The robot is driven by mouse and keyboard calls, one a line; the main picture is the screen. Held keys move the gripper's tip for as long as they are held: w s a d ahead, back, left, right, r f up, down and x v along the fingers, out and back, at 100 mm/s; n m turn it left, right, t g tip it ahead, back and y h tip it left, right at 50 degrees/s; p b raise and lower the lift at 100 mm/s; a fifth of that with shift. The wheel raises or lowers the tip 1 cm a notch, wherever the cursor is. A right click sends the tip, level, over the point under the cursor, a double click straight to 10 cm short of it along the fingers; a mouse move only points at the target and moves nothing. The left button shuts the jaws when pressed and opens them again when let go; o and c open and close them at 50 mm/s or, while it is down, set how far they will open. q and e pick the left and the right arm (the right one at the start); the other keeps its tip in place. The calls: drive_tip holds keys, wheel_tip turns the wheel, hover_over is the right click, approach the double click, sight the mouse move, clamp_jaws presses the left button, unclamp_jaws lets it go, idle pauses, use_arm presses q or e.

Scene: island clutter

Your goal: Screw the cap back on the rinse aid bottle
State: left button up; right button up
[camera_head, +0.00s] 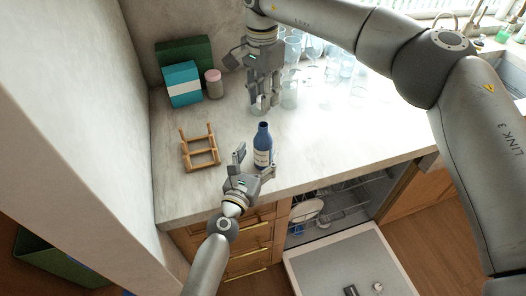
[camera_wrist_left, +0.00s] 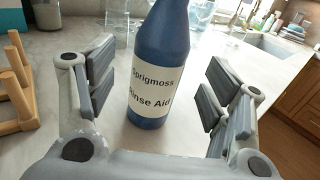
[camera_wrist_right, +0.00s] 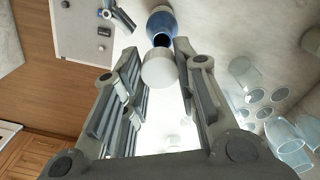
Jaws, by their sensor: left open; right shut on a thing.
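The blue rinse aid bottle (camera_head: 262,148) stands upright on the counter, its top uncapped. In the left wrist view its label (camera_wrist_left: 150,85) faces me. My left gripper (camera_head: 254,164) is open, with its fingers on either side of the bottle and visible gaps to it. My right gripper (camera_head: 262,106) is above and behind the bottle, pointing down. In the right wrist view it is shut on the white cap (camera_wrist_right: 158,68), held at the fingertips. The bottle's dark open mouth (camera_wrist_right: 161,39) shows just beyond the cap, apart from it. The cap is not clear in the head view.
A wooden rack (camera_head: 201,150) stands left of the bottle. A teal box (camera_head: 183,84) and a pink-white jar (camera_head: 213,84) are at the back left. Several glasses (camera_head: 338,62) crowd the back right. The open dishwasher (camera_head: 350,265) is below the counter's front edge.

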sight(260, 152)
use_arm(q)
drive_tip(key=x, duration=0.3)
drive_tip(key=shift+w+d, duration=0.1)
drive_tip(key=shift+w, duration=0.3)
use_arm(e)
drive_tip(key=shift+w+f, duration=0.1)
drive_tip(key=shift+w, duration=0.1)
use_arm(q)
drive_tip(key=shift+w+d, duration=0.1)
drive_tip(key=shift+w, duration=0.15)
use_arm(e)
drive_tip(key=shift+s, duration=0.15)
use_arm(q)
drive_tip(key=c, duration=1.6)
use_arm(e)
drive_tip(key=shift+f, duration=2.4)
